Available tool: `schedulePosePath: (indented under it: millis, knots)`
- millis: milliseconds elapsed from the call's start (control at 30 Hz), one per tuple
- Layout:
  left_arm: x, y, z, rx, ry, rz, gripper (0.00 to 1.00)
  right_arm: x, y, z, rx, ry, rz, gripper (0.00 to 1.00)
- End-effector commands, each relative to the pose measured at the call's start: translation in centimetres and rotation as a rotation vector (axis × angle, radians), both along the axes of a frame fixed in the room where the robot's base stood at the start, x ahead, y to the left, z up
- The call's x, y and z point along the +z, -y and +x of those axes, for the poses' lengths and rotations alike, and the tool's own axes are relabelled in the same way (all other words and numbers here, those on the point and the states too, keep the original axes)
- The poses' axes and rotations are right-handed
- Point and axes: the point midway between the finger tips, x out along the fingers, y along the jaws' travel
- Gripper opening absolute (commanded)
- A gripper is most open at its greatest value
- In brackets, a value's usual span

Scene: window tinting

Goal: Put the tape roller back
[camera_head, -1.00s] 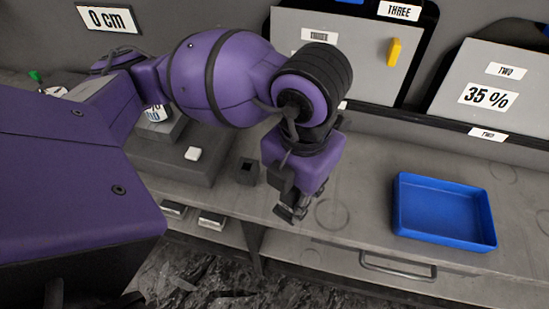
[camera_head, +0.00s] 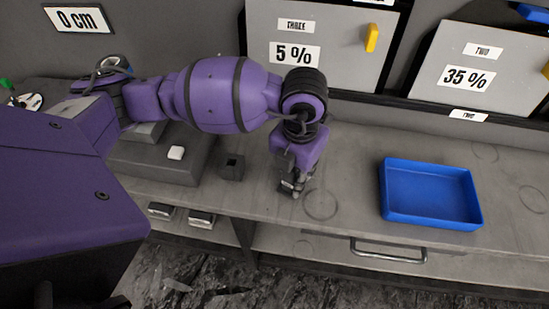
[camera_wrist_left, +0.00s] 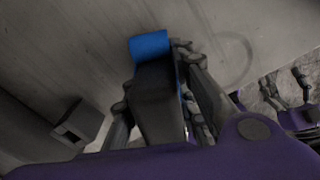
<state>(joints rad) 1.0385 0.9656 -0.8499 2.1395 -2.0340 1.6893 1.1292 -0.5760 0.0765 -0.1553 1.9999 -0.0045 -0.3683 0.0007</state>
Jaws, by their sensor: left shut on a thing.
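The tape roller shows in the left wrist view as a blue roll (camera_wrist_left: 150,45) on a black handle (camera_wrist_left: 157,100). My left gripper (camera_wrist_left: 160,105) is shut on the handle, with the blue end pointing away over the bench. In the head view my left gripper (camera_head: 293,188) hangs low over the grey bench, and the roller is mostly hidden by it. A small dark square holder (camera_head: 231,166) with an opening on top stands left of the gripper. My right gripper (camera_wrist_left: 286,88) shows at the right of the left wrist view, fingers apart and empty.
A blue tray (camera_head: 431,195) lies on the bench to the right. A grey block with a white button (camera_head: 176,153) stands left of the holder. Labelled panels (camera_head: 320,25) stand behind. Between gripper and tray the bench is clear.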

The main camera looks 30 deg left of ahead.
Motion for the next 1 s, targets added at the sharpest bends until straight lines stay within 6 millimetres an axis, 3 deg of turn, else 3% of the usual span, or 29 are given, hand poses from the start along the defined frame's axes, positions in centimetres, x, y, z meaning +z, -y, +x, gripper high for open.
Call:
schedulePosePath:
  millis: [267,300,433,767,1000]
  knots:
    - [-0.1,0.1,0.2,-0.001,0.005,-0.001,0.0,-0.1,0.0,0.0,0.001,-0.001,0.0,0.69]
    - [-0.1,0.1,0.2,-0.001,0.005,-0.001,0.27,-0.1,0.0,0.1,0.002,0.001,0.0,0.69]
    - [-0.1,0.1,0.2,-0.001,0.005,-0.001,0.44,0.0,-0.1,0.6,0.004,0.009,0.001,0.69]
    - [0.1,0.1,0.2,-0.001,0.006,-0.001,0.45,0.3,-0.2,1.2,0.006,0.019,0.001,0.69]
    - [3.2,0.1,0.3,-0.002,0.01,-0.002,0.45,0.5,-0.1,0.9,0.002,0.017,0.001,0.69]
